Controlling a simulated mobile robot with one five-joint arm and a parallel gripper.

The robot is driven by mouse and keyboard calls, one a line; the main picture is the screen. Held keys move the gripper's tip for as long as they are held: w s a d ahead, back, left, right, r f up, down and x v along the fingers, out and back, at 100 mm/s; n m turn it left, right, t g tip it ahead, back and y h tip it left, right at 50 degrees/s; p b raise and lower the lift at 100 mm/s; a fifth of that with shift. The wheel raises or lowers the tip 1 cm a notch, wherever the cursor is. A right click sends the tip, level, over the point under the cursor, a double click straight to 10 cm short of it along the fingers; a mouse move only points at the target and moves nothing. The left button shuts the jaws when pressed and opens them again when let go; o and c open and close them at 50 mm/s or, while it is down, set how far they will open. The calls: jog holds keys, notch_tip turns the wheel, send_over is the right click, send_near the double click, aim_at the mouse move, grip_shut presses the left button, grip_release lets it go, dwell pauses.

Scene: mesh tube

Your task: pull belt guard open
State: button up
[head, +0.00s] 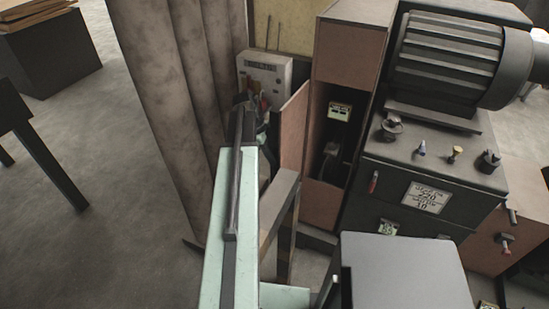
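A brown upright panel (293,132) stands at the left edge of a tall, narrow brown housing (347,60); it looks like the belt guard, though I cannot be sure. It stands angled out from the housing, whose dark inside shows. My pale green arm reaches from the bottom up to this panel. Small dark and orange parts at its far end, just left of the panel, look like my gripper (262,108). They are small and partly hidden by the arm. I cannot tell whether the fingers touch the panel or hold anything.
A ribbed motor (447,57) sits on a dark control cabinet (430,175) with knobs, right of the housing. A grey box-like top (400,270) is at the bottom right. A stained column (170,110) stands close on the left. Open floor (120,240) lies left of it.

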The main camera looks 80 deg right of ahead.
jog(key=p+v, duration=0.3)
jog(key=v, duration=0.2)
